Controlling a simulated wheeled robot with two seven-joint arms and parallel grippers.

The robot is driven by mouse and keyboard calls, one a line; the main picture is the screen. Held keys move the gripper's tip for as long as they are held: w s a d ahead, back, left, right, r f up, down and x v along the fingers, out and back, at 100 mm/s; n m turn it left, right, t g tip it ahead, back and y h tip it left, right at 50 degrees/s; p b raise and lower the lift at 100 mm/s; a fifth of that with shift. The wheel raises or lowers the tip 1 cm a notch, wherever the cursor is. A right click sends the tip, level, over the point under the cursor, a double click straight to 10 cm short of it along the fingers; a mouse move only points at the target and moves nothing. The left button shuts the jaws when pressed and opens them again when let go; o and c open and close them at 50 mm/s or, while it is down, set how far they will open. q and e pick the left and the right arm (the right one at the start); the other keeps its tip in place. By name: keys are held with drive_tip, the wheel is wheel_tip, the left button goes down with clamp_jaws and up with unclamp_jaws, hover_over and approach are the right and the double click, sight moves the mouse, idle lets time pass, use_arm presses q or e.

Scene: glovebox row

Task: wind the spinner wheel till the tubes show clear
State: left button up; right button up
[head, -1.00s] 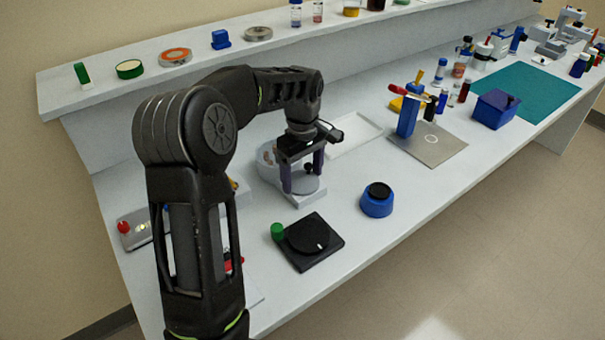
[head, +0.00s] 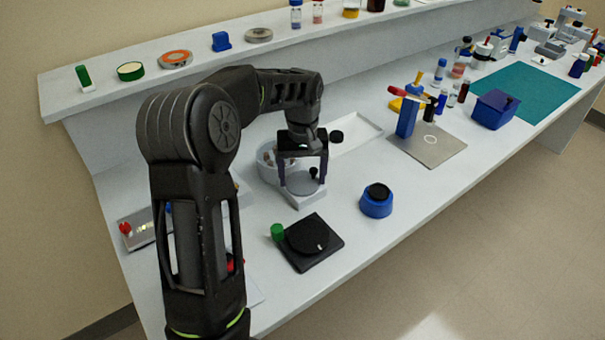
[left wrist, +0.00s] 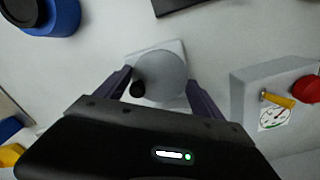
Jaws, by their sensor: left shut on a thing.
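The spinner (head: 318,193) is a white unit on the bench with a grey wheel (head: 300,184) on its front part. A small black crank knob (head: 314,172) stands near the wheel's rim. Behind is a round white housing (head: 263,165) with small brownish spots, perhaps the tubes, partly hidden; I cannot tell if they look clear. My left gripper (head: 303,173) points down over the wheel, shut on it, with a finger on either side. In the left wrist view the wheel (left wrist: 163,76) lies between the fingers, the knob (left wrist: 137,89) beside the left finger. My right gripper is out of view.
A black square plate with a round dial (head: 308,238) and a green knob (head: 278,232) lies in front. A blue pot with a black top (head: 377,202) is at right. A white tray (head: 358,135) lies behind. A box with a gauge (left wrist: 272,122) is close beside the gripper.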

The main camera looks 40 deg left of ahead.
sight(302, 182)
use_arm(q)
drive_tip(key=shift+m, duration=1.1)
drive_tip(key=o, duration=1.4)
drive_tip(key=shift+c, duration=0.2)
drive_tip(key=shift+r, duration=0.1)
drive_tip(key=shift+r, duration=3.8)
